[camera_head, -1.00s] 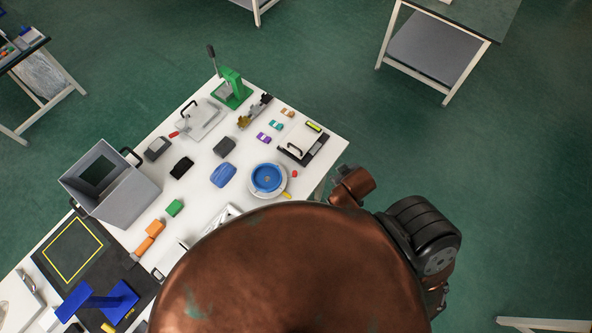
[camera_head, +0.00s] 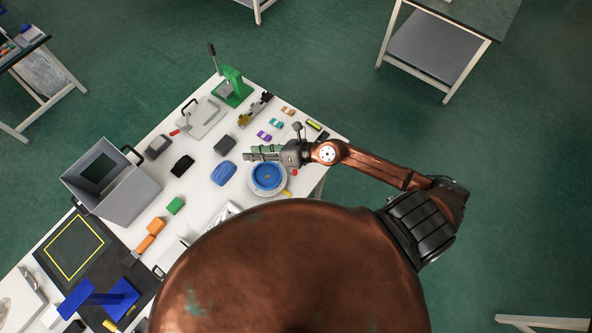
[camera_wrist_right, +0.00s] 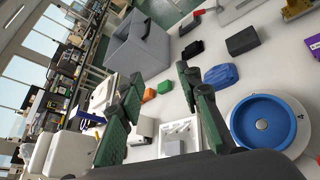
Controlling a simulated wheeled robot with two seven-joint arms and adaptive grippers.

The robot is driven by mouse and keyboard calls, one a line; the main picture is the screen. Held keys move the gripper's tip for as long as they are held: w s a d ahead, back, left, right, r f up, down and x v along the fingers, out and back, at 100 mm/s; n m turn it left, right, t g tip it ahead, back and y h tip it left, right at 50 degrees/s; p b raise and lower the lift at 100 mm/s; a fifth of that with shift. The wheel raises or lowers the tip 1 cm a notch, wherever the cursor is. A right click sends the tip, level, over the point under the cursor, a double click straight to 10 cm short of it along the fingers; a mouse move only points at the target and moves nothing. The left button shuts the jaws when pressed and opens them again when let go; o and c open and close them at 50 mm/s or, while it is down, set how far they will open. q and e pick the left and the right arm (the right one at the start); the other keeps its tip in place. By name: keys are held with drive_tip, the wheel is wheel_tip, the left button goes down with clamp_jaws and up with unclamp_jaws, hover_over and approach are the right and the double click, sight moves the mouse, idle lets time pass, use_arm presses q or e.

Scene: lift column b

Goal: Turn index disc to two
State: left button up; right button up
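The index disc (camera_head: 267,176) is a blue round dish on a pale round base, near the right corner of the white table. In the right wrist view the blue disc (camera_wrist_right: 290,128) shows at the lower right, with a small round hub and small dark marks on the pale rim; I cannot read its setting. My right gripper (camera_head: 249,154) is above the table, just beyond the disc in the head view. Its fingers, with green pads, stand apart with nothing between them in the right wrist view. My left gripper is not in view.
A blue lump (camera_head: 223,173) lies left of the disc. A grey bin (camera_head: 125,195) stands at the table's left. A green press (camera_head: 233,86) stands at the far corner. Several small coloured pieces lie between them. My copper-coloured body hides the near table.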

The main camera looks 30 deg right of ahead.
drive_tip(key=s+d+f+n+g+h, duration=0.2)
drive_tip(key=d+f, duration=0.2)
drive_tip(key=f, duration=0.2)
drive_tip(key=s+d+f+n+g+h, duration=0.1)
drive_tip(key=d+f+n+g+h, duration=0.15)
drive_tip(key=f, duration=0.35)
drive_tip(key=n+g+h, duration=0.2)
drive_tip(key=h, duration=0.1)
approach(296, 171)
drive_tip(key=f, duration=0.1)
drive_tip(key=p+x, duration=0.1)
drive_tip(key=x, duration=0.6)
drive_tip(key=shift+w+a, duration=0.1)
drive_tip(key=shift+w, duration=0.1)
drive_tip(key=shift+w+a+f, duration=0.15)
drive_tip(key=shift+f, duration=0.4)
drive_tip(key=shift+c, duration=0.5)
clamp_jaws()
